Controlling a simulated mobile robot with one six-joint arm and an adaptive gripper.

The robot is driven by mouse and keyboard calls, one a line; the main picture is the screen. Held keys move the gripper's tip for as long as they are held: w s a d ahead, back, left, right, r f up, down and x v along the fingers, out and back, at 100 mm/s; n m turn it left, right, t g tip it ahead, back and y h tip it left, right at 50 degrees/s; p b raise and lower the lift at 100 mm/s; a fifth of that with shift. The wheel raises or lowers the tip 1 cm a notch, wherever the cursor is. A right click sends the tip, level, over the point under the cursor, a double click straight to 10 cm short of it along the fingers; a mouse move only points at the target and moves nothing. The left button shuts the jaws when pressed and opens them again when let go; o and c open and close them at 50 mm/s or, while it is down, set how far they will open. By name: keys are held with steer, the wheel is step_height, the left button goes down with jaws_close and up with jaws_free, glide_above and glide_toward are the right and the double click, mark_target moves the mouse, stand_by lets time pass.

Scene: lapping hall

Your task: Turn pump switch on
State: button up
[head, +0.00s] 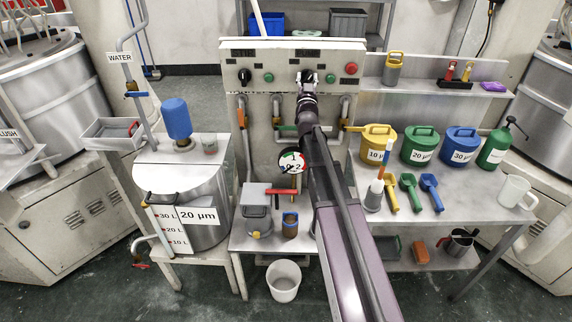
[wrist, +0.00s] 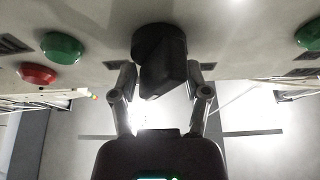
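A pale control panel (head: 290,60) on the back wall carries two black rotary switches. The left one (head: 245,76) is free. My gripper (head: 307,78) is at the right one, which it largely hides in the head view. The wrist view shows this black knob (wrist: 160,60) close up, with its grip bar between the two fingers of my gripper (wrist: 163,90). The fingers stand apart on either side, with a visible gap at least on the right, so the gripper looks open. The labels above the switches are too small to read.
A green button (head: 330,78) and a red button (head: 351,68) sit right of the right switch; another green button (head: 268,77) lies between the switches. Pipes and a gauge (head: 291,162) are below the panel. The right bench (head: 460,215) holds several cans and scoops.

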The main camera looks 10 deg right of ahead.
steer(key=shift+n, duration=0.3)
steer(key=b+v, duration=0.6)
steer(key=v, duration=0.8)
steer(key=s+a+f+n+g+y, duration=0.1)
steer(key=s+a+f+g+y, duration=0.1)
steer(key=f, duration=0.6)
steer(key=s+a+f+n+g+y, duration=0.2)
steer(key=a+f+g+y, duration=0.3)
steer(key=f, duration=0.4)
steer(key=shift+s+a+n+g, duration=0.3)
steer(key=shift+a+g, duration=0.15)
steer(key=shift+g, duration=0.85)
steer(key=shift+w, duration=0.15)
steer(key=w+r+m+t, duration=0.3)
steer(key=w+r+t, duration=0.2)
steer(key=r, duration=0.4)
steer(key=d+r+m+t+h+p, duration=0.1)
steer(key=d+r+m+t+h, duration=0.1)
steer(key=d+r+m+h, duration=0.3)
steer(key=shift+d+r+m+h+p, duration=0.4)
steer(key=shift+r+m+h, duration=1.15)
steer(key=shift+m+h, duration=0.95)
